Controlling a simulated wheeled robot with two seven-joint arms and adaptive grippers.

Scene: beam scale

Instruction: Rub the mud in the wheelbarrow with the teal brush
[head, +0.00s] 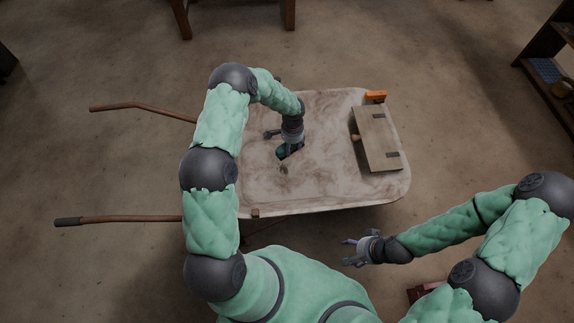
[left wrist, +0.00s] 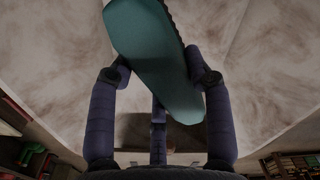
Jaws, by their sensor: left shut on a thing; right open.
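The wheelbarrow (head: 325,185) stands in the middle of the head view, with brown mud smears over its pale tray. The mud (head: 320,118) also shows as brown patches in the left wrist view (left wrist: 275,45). My left gripper (head: 286,145) is over the tray and shut on the teal brush (left wrist: 150,50). The brush lies tilted between the fingers in the left wrist view, its bristle edge along the right side. In the head view the gripper and arm partly hide the brush; I cannot tell whether it touches the tray. My right gripper (head: 358,251) is open and empty, outside the tray at its near side.
A wooden board with a knob (head: 376,138) lies at the tray's right end, beside an orange object (head: 375,96). Two wooden handles (head: 130,218) extend left. A shelf (head: 545,55) stands at the right edge and wooden furniture legs (head: 290,14) at the top.

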